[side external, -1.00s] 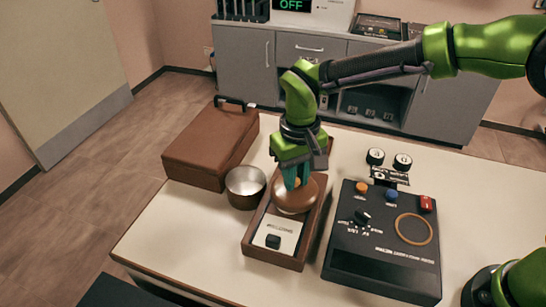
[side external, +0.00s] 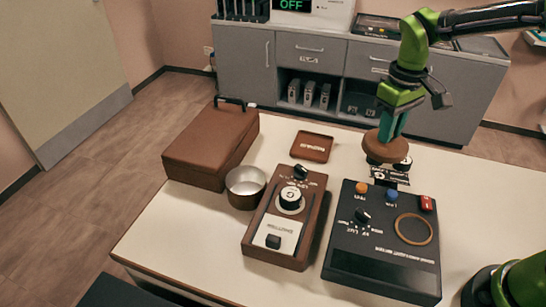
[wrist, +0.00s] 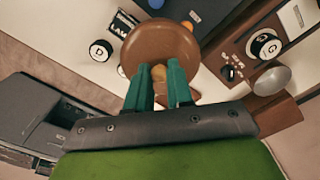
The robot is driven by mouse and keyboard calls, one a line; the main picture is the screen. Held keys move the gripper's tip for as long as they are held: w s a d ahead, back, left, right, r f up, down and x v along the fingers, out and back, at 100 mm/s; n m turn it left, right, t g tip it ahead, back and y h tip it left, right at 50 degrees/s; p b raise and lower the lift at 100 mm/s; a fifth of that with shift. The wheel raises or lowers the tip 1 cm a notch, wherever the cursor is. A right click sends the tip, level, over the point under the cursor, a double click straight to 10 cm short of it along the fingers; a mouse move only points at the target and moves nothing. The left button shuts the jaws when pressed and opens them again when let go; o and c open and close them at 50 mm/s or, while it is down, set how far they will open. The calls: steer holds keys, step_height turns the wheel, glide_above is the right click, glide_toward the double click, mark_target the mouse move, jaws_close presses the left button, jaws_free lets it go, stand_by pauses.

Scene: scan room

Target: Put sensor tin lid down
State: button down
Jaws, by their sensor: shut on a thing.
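My gripper (side external: 391,130) is shut on the knob of the sensor tin lid, a round brown disc (side external: 386,149). It holds the lid at the back of the table, in front of the small black discs. In the wrist view the lid (wrist: 160,38) is between and beyond the teal fingers (wrist: 160,85), with its tan knob between them. I cannot tell whether the lid touches anything below. The open metal tin (side external: 246,186) stands beside the brown case.
A brown wooden instrument (side external: 278,243) with a black disc on it stands mid-table. A black control box (side external: 385,250) is to its right. A black disc (wrist: 101,50) and a label lie close to the lid. The brown case (side external: 212,146) is at left.

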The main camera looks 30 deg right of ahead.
steer(key=shift+m, duration=0.6)
steer(key=d, duration=0.2)
steer(key=d+r, duration=0.1)
steer(key=d, duration=0.1)
steer(key=shift+r, duration=0.15)
steer(key=shift+n, duration=0.8)
steer(key=a+f, duration=0.2)
steer(key=a, duration=0.5)
steer(key=s+a+f, duration=0.1)
steer(key=a+f, duration=0.2)
steer(key=a, duration=0.5)
steer(key=a+f, duration=0.2)
steer(key=a, duration=0.5)
steer(key=shift+s+a+f, duration=0.15)
steer(key=shift+f, duration=0.1)
steer(key=shift+a+f+m, duration=0.1)
steer(key=shift+a+m, duration=0.2)
steer(key=shift+w+a+m, duration=0.1)
steer(key=shift+w+m, duration=0.25)
steer(key=shift+m, duration=0.15)
steer(key=shift+w+a+f, duration=0.75)
steer(key=shift+w+a, duration=0.65)
steer(key=shift+w, duration=0.85)
steer(key=shift+w+a+f, duration=0.8)
steer(key=shift+w+a, duration=0.6)
steer(key=shift+w, duration=0.85)
steer(key=shift+w+a+f, duration=0.75)
steer(key=shift+w+a, duration=0.65)
steer(key=shift+w, duration=0.85)
